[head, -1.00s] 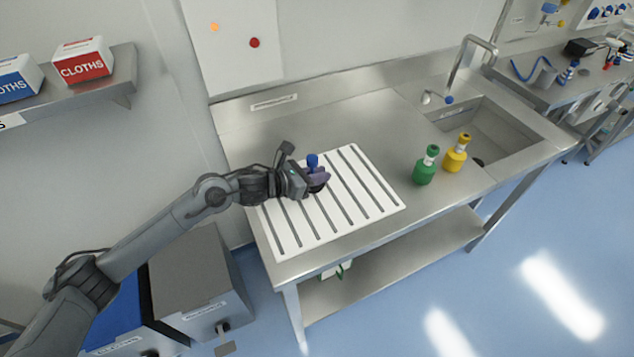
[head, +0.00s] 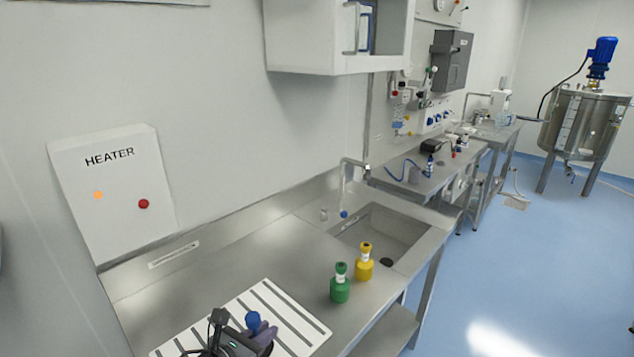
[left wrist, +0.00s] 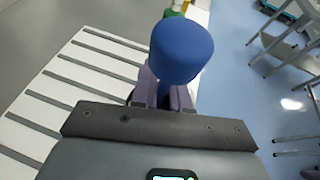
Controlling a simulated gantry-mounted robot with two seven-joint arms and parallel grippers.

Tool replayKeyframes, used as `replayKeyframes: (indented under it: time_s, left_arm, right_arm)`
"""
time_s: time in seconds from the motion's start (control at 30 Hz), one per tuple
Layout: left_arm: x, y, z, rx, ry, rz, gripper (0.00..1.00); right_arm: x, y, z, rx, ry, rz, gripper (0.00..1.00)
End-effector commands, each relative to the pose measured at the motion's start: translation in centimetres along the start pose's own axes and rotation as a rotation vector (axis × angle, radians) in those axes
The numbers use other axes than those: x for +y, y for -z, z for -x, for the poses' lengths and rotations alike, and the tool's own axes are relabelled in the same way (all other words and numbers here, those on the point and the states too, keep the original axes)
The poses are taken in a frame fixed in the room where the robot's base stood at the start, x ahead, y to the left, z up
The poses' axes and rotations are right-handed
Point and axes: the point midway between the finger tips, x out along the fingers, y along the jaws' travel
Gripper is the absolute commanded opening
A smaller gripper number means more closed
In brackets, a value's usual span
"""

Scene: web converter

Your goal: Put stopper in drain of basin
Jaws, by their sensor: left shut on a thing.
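My left gripper (head: 262,338) is at the bottom of the head view, over the white slatted board. It is shut on a blue knob-like piece (head: 253,322), which looks like the stopper. In the left wrist view, the rounded blue head (left wrist: 182,50) stands up between the purple fingers (left wrist: 165,95), and its lower part is hidden. The steel basin (head: 417,228) is sunk into the counter at the right, well away from the gripper. My right gripper is not in view.
A green bottle (head: 340,290) and a yellow bottle (head: 364,268) stand on the counter between the gripper and the basin. A tap (head: 343,185) rises behind the basin. The white slatted board (head: 290,312) lies at the left. A wall cabinet (head: 325,40) hangs above.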

Motion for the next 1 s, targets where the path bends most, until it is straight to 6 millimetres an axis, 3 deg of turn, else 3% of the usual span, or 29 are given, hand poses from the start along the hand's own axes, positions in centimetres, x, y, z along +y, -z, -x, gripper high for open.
replayKeyframes:
  time_s: [0.2, 0.53, 0.6, 0.87, 1.0]
  left_arm:
    - [1.7, 3.3, 4.5, 0.000, -0.091, 0.046, 0.00]
    - [3.5, 6.0, 10.2, 0.012, -0.211, 0.064, 0.00]
    - [3.6, 4.0, 10.7, 0.010, -0.220, 0.066, 0.00]
    - [3.7, -0.1, 11.3, 0.009, -0.249, 0.081, 0.00]
    - [3.8, -3.0, 11.9, 0.010, -0.276, 0.091, 0.00]
  right_arm:
    - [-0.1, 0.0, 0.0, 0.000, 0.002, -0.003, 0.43]
    - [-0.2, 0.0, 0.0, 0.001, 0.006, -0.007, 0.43]
    - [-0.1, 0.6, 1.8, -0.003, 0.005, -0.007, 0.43]
    - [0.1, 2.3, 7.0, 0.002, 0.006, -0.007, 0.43]
    - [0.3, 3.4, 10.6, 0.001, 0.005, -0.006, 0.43]
